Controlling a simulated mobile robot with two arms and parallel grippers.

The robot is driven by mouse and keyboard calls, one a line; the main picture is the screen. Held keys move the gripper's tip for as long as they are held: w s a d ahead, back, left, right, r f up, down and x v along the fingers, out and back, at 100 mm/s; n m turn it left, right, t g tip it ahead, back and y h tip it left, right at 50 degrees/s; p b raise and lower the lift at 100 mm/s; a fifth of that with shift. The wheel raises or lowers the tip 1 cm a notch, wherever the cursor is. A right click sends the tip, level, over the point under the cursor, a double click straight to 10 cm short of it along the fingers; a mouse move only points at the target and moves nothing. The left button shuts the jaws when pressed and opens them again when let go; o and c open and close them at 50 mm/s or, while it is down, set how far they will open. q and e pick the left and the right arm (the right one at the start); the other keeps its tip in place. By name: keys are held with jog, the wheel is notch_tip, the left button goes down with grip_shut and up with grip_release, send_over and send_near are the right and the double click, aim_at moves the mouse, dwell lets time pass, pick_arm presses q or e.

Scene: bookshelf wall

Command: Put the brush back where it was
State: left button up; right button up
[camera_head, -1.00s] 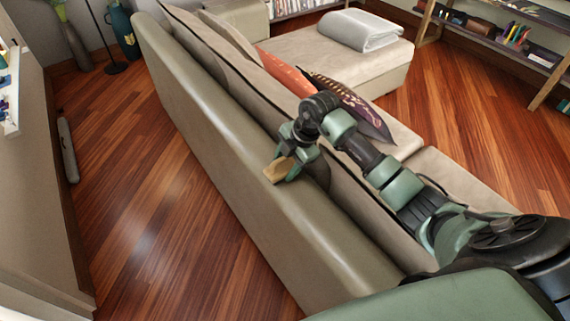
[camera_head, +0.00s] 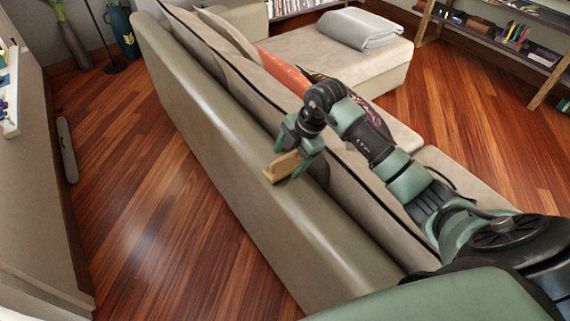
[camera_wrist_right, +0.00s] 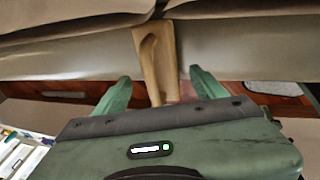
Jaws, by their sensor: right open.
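The brush (camera_head: 282,168) is light wooden and lies on top of the sofa's backrest (camera_head: 240,140). In the right wrist view the brush (camera_wrist_right: 157,55) lies across the top of the backrest (camera_wrist_right: 220,50), its near end between the two green fingers. My right gripper (camera_head: 297,158) is at the brush in the head view, and its open fingers also show in the right wrist view (camera_wrist_right: 157,85). The fingers stand apart on both sides of the brush, with gaps between. My left gripper is not in view.
The beige sofa has an orange cushion (camera_head: 284,72) and a folded grey blanket (camera_head: 359,29). The wooden floor (camera_head: 150,200) left of the sofa is clear. A shelf (camera_head: 500,40) stands at the upper right, and a blue vase (camera_head: 121,30) at the upper left.

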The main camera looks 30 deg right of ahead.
jog(key=v, duration=0.8)
jog(key=shift+r+b, duration=0.35)
jog(key=shift+b, duration=0.05)
